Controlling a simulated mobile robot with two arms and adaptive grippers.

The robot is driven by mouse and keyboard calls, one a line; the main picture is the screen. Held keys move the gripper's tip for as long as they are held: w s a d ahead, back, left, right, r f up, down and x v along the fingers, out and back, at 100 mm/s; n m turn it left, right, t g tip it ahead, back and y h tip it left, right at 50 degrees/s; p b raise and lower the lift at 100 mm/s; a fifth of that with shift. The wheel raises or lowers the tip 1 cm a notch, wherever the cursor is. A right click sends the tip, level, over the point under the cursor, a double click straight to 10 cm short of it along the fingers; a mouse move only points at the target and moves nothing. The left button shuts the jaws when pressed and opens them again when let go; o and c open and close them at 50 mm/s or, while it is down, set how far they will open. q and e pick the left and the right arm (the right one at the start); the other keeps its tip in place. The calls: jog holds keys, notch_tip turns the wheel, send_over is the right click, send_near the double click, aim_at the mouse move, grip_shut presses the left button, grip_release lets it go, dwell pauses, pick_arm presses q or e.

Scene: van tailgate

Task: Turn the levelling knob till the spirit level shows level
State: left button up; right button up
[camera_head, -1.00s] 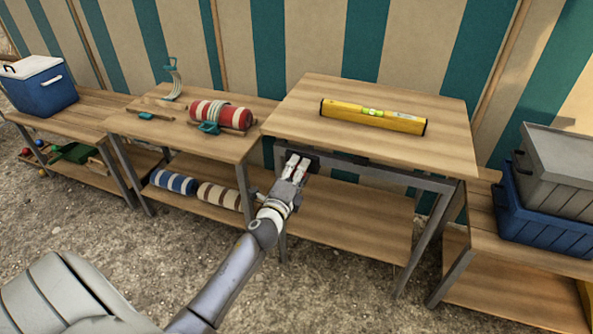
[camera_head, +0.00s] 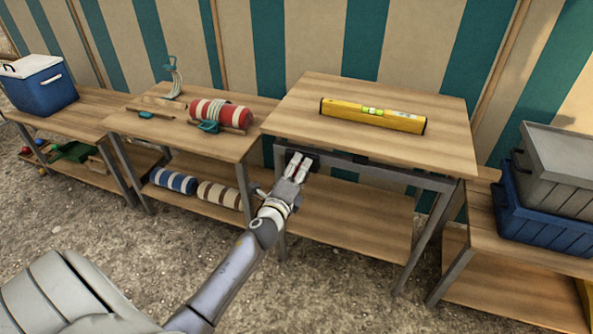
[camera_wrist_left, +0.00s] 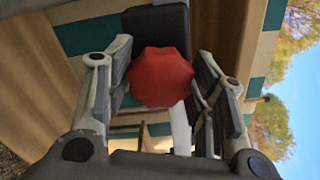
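The yellow spirit level (camera_head: 373,115) lies across the top of the wooden work table (camera_head: 430,149). Its green vial (camera_head: 372,111) faces up; the bubble is too small to read exactly. The red lobed levelling knob (camera_wrist_left: 160,77) fills the space between the fingers in the left wrist view, below a dark block. My left gripper (camera_head: 298,165) is at the table's front left corner, just under the top. In the head view the fingers mostly hide the knob. My right gripper is not in view.
Left of the table, a lower bench holds a red-and-white roll (camera_head: 221,113) and small tools. A blue cooler (camera_head: 42,86) stands farther left. Grey and blue crates (camera_head: 543,217) stand at the right. A striped wall is behind.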

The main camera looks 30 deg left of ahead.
pick_arm(q)
jog(key=shift+o, duration=1.1)
jog(key=v, duration=1.2)
